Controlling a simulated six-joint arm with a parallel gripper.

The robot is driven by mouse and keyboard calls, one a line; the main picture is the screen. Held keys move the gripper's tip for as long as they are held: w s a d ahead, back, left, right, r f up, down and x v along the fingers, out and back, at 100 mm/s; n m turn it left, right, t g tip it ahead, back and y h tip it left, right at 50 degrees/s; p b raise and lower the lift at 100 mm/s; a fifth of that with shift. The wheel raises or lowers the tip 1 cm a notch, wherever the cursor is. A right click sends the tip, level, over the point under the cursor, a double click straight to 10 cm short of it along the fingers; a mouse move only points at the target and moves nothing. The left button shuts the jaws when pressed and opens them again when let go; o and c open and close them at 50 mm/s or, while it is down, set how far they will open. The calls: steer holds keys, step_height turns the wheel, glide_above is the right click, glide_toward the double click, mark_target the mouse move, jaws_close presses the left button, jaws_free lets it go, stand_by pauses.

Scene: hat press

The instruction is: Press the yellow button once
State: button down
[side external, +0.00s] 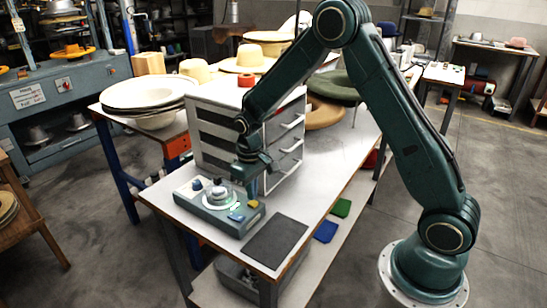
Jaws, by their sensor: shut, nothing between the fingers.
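The yellow button (252,204) sits at the right end of a grey control box (207,222) on the white bench top. A blue button (236,217) is on the same box, in front of the yellow one. My gripper (252,190) points down, shut and empty, close above or behind the yellow button. From this single view I cannot tell whether the fingertips touch the button. The fingertips are small and partly blend into the background.
A grey drawer cabinet (222,125) stands just behind. A dark mat (275,241) lies flat to the right of the box, near the bench's front edge. White hat brims (148,92) stand at left.

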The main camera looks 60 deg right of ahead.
steer(key=shift+f, duration=0.95)
stand_by(1.1)
steer(key=shift+r, duration=1.5)
steer(key=shift+r, duration=2.45)
stand_by(2.1)
